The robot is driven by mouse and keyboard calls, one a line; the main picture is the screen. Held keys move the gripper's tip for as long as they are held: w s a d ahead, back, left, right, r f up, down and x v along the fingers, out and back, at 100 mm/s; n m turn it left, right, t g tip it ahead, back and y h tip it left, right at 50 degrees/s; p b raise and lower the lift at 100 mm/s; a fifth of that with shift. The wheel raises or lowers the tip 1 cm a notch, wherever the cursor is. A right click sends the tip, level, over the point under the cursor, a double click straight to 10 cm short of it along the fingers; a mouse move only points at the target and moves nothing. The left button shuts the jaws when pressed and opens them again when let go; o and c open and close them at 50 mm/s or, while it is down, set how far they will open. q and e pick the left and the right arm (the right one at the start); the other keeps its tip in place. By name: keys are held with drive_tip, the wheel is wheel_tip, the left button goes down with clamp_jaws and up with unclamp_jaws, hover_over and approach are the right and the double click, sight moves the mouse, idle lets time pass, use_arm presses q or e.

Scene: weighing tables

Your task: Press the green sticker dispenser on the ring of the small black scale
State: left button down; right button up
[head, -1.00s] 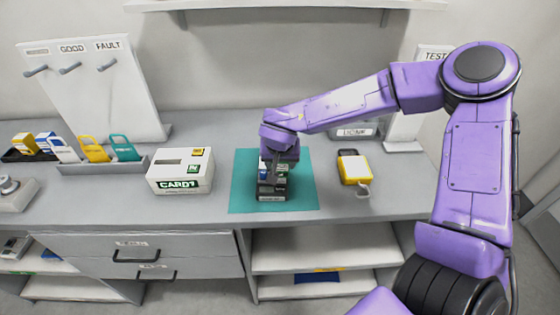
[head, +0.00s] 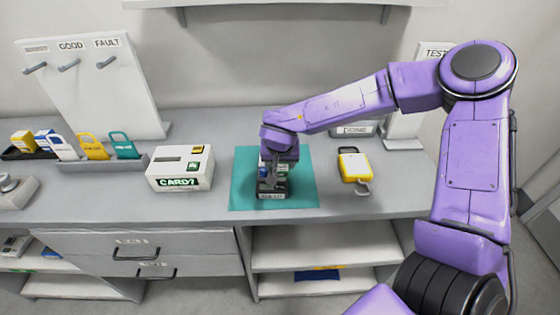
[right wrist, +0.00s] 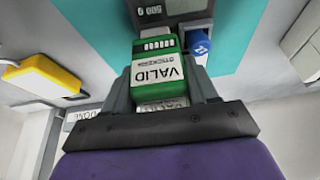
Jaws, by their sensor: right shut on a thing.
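My right gripper (head: 270,178) points down over the teal mat and is shut on the green sticker dispenser. In the right wrist view the green dispenser (right wrist: 158,72), marked VALID STICKERS, sits between the two fingers. The small black scale (head: 272,194) stands on the mat under the gripper, partly hidden by it. Its dark display face (right wrist: 175,8) shows at the top of the right wrist view, just beyond the dispenser. The ring is not clear, so I cannot tell whether the dispenser touches it. A blue item (right wrist: 199,46) stands beside the dispenser. My left gripper is not in view.
The teal mat (head: 240,190) has bare room around the scale. A yellow device (head: 354,166) lies to its right, a white CARD? box (head: 180,168) to its left. Coloured tags stand in a grey rack (head: 100,165) further left. A DONE tray (head: 352,129) is behind.

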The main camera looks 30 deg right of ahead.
drive_tip(key=shift+s+f+p, duration=0.1)
drive_tip(key=shift+p, duration=0.45)
idle(1.4)
wheel_tip(320, 180, up, 5)
drive_tip(key=p, duration=0.6)
drive_tip(key=shift+r+p, duration=0.2)
drive_tip(key=shift+p, duration=0.2)
drive_tip(key=shift+r+b, duration=0.2)
drive_tip(key=shift+b, duration=0.1)
drive_tip(key=shift+r, duration=0.65)
